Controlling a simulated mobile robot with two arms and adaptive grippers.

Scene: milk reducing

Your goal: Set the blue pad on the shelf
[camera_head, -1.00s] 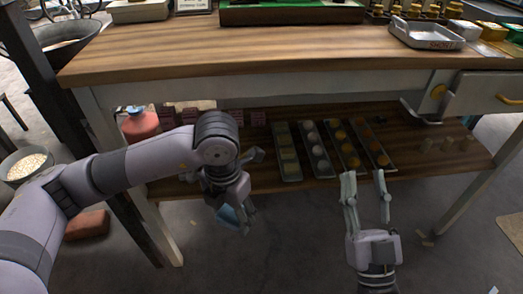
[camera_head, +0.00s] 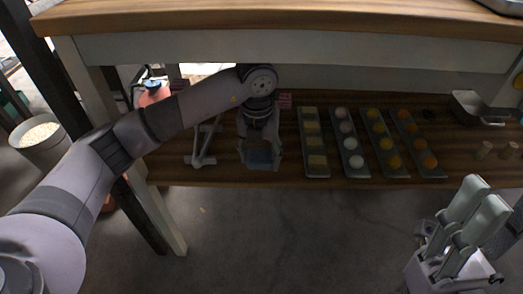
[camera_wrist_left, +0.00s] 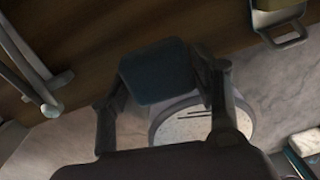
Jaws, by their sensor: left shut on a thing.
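The blue pad (camera_head: 263,159) is held in my left gripper (camera_head: 261,160), at the front left part of the wooden lower shelf (camera_head: 457,160). In the left wrist view the pad (camera_wrist_left: 157,72) sits between the two fingers, with the brown shelf edge behind it and grey floor beside it. I cannot tell whether the pad touches the shelf. My right gripper (camera_head: 483,200) is at the lower right, in front of the shelf, with its fingers apart and nothing between them.
Several narrow trays (camera_head: 314,171) with small blocks and balls stand right of the left gripper. A white bracket-like frame (camera_head: 203,160) stands to its left. The tabletop (camera_head: 300,20) overhangs the shelf. A metal pan (camera_head: 478,108) lies at the far right.

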